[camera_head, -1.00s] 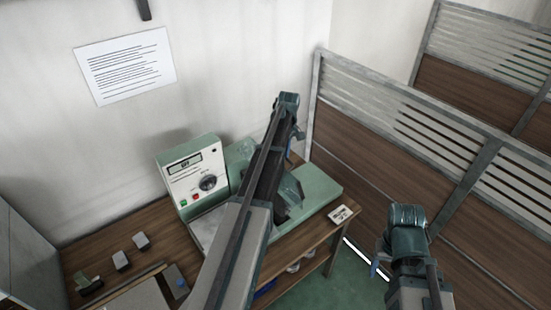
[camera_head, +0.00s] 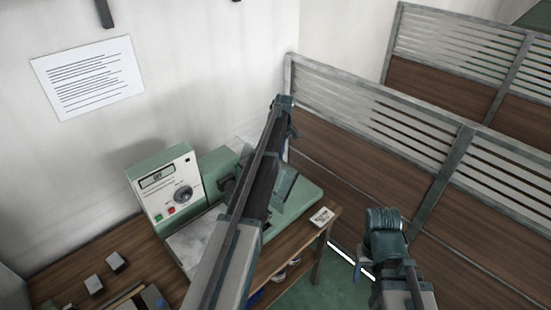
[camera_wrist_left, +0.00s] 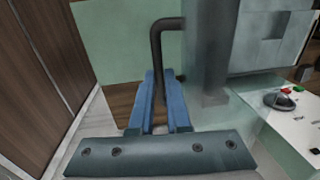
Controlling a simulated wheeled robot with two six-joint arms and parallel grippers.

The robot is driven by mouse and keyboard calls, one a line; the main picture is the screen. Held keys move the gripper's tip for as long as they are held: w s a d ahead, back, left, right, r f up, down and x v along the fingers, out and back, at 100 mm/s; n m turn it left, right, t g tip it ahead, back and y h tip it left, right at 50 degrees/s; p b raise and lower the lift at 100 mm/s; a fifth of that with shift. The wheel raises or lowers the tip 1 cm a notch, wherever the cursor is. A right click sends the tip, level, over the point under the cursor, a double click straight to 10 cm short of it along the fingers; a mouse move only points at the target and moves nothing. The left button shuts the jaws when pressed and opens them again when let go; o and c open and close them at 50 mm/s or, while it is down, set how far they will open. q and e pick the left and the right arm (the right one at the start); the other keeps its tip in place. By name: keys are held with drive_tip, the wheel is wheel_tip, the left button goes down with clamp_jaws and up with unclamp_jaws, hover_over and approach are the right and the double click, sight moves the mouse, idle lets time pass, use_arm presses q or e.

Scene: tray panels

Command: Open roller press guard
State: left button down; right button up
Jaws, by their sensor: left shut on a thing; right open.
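The green roller press (camera_head: 310,196) stands on a wooden bench, with its control box (camera_head: 168,187) at the left. My left arm crosses in front of the press and hides much of it. A greyish see-through guard panel (camera_head: 284,184) shows just right of that arm, tilted; its exact angle is unclear. In the left wrist view my left gripper (camera_wrist_left: 161,74) has blue fingers on both sides of a dark bent handle (camera_wrist_left: 156,45), shut on it. My right gripper (camera_head: 366,254) is open and empty, in front of the bench's right end, apart from the press.
A small card (camera_head: 322,217) lies at the bench's right end. Small grey blocks (camera_head: 116,261) lie at the left. A slatted partition (camera_head: 375,130) stands behind and to the right. The green floor (camera_head: 305,292) is clear between the bench and my right arm.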

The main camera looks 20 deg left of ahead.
use_arm(q)
drive_tip(key=shift+w+d+f+g+b, duration=0.1)
drive_tip(key=shift+w+f+g+b, duration=0.15)
drive_tip(key=shift+w+g+b, duration=0.05)
idle(0.4)
drive_tip(key=c, duration=1.3)
unclamp_jaws()
drive_tip(key=shift+c, duration=0.2)
drive_tip(key=o, duration=0.5)
drive_tip(key=shift+w+f, duration=0.2)
drive_tip(key=shift+w, duration=0.1)
drive_tip(key=shift+c, duration=0.2)
drive_tip(key=shift+s, duration=0.2)
drive_tip(key=shift+r, duration=0.15)
